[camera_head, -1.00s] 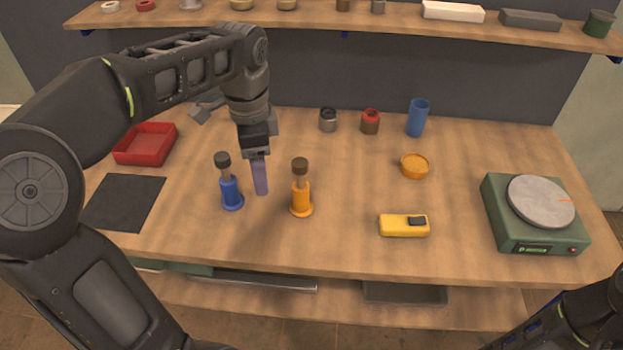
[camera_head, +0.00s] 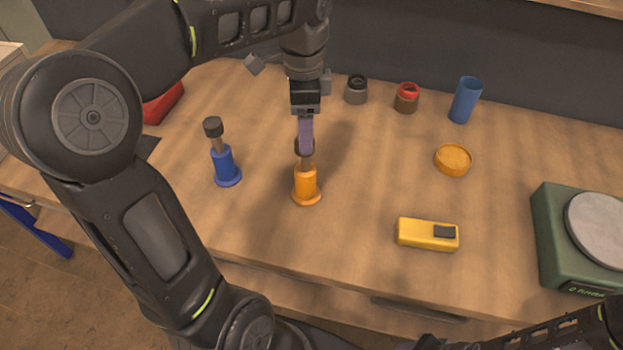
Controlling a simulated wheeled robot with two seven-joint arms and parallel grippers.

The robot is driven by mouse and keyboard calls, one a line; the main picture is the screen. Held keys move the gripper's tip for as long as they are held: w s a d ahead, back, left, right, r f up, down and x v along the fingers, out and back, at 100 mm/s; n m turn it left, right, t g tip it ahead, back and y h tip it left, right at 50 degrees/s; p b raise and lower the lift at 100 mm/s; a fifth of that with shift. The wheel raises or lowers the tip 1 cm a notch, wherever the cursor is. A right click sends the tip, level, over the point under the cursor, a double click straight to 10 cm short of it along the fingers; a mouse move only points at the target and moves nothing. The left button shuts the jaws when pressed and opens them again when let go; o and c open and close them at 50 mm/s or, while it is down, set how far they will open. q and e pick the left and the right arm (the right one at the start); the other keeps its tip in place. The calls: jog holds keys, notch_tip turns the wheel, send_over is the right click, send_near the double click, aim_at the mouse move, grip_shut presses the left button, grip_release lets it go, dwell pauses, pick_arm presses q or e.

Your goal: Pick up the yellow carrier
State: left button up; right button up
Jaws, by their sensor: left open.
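The yellow carrier (camera_head: 306,186) looks orange-yellow, with a flanged foot, a brown stem and a dark cap. It stands upright on the table left of the picture's middle. My left gripper (camera_head: 306,140) points down and is open, its purple-grey finger overlapping the carrier's cap and upper stem in the view. I cannot tell whether the finger touches the carrier or is in front of it. A similar blue carrier (camera_head: 226,168) stands upright to the left. Of my right arm only dark links show at the bottom right; its gripper is not in view.
A yellow box (camera_head: 427,234) with a dark patch lies to the right. Behind it are an orange dish (camera_head: 453,159), a blue cup (camera_head: 465,100), a red-topped jar (camera_head: 406,98) and a grey jar (camera_head: 356,90). A green scale (camera_head: 556,240) stands far right. A red tray (camera_head: 164,103) is partly hidden by my arm.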

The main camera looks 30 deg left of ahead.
aim_at(305, 171)
pick_arm(q)
jog(key=shift+s+r, duration=0.1)
jog(key=shift+s, duration=0.05)
jog(key=shift+f, duration=1.35)
jog(key=shift+f, duration=0.1)
notch_tip(305, 171, down, 5)
jog(key=shift+f+p, duration=0.1)
jog(key=shift+p, duration=0.3)
jog(key=shift+c, duration=0.4)
grip_shut()
